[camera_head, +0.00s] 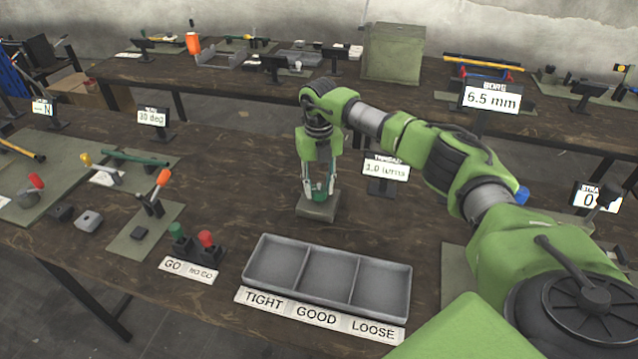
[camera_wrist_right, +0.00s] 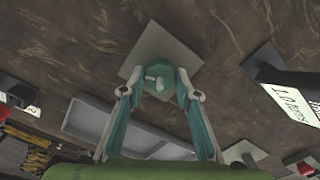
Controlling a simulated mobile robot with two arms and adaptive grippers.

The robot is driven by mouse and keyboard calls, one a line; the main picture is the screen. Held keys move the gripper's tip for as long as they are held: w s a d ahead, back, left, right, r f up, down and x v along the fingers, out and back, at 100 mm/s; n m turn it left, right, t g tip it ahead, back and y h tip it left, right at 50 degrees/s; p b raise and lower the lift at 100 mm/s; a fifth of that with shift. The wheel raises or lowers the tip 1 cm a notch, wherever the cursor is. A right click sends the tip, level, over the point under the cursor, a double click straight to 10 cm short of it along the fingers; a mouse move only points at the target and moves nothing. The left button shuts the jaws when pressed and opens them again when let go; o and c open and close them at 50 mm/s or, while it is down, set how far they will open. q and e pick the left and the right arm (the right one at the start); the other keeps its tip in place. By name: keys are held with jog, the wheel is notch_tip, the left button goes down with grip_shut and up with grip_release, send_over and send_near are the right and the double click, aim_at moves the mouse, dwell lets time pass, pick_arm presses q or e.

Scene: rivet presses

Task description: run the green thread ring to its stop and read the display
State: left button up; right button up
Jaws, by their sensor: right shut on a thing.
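My right gripper (camera_head: 319,192) points down over a grey square base (camera_head: 317,208). It is shut on the green thread ring (camera_head: 320,196), which its fingers mostly hide in the head view. In the right wrist view the round green ring (camera_wrist_right: 163,83) sits between the fingertips, over the grey base (camera_wrist_right: 150,48), with a small pale piece at its middle. The thread display (camera_head: 386,169) stands just right of the base and appears to read 1.0 turns. It also shows, tilted, in the right wrist view (camera_wrist_right: 290,98). My left gripper is not in view.
A grey three-part tray (camera_head: 412,303) labelled TIGHT, GOOD and LOOSE lies in front of the base. Green and red GO and NO GO gauges (camera_head: 205,240) stand left of it. The bore display (camera_head: 491,98) reads 6.5 mm. Bare table lies left of the base.

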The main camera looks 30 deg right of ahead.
aim_at(319, 189)
jog(key=shift+m, duration=1.1)
jog(key=o, duration=1.1)
jog(key=shift+r, duration=0.1)
notch_tip(319, 189, up, 12)
dwell(0.5)
